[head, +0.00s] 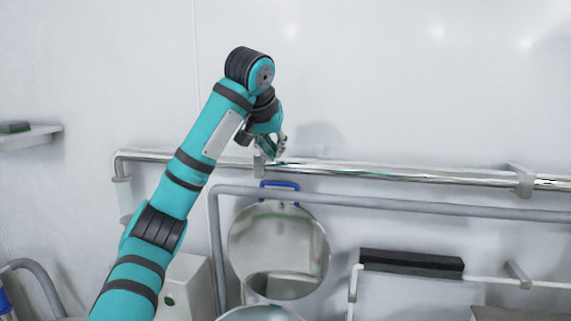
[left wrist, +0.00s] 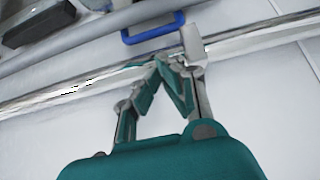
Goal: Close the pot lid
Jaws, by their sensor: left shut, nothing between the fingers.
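The pot lid (head: 278,240) is a round, shiny metal disc that stands raised and open, its face toward me in the head view. A blue handle (head: 280,185) is at its top edge, and it also shows in the left wrist view (left wrist: 153,30). The pot (head: 262,313) shows only as a metal rim at the bottom edge of the head view. My left gripper (head: 277,159) is shut and empty, above the blue handle by the chrome rail and apart from the handle. Its fingers also show in the left wrist view (left wrist: 160,62). My right gripper is not in view.
A chrome rail (head: 400,173) runs along the wall behind the lid. A grey pipe frame (head: 420,204) passes near the lid's top. A black box (head: 411,264) is at the right, and a small shelf (head: 30,137) at the left. The upper wall space is clear.

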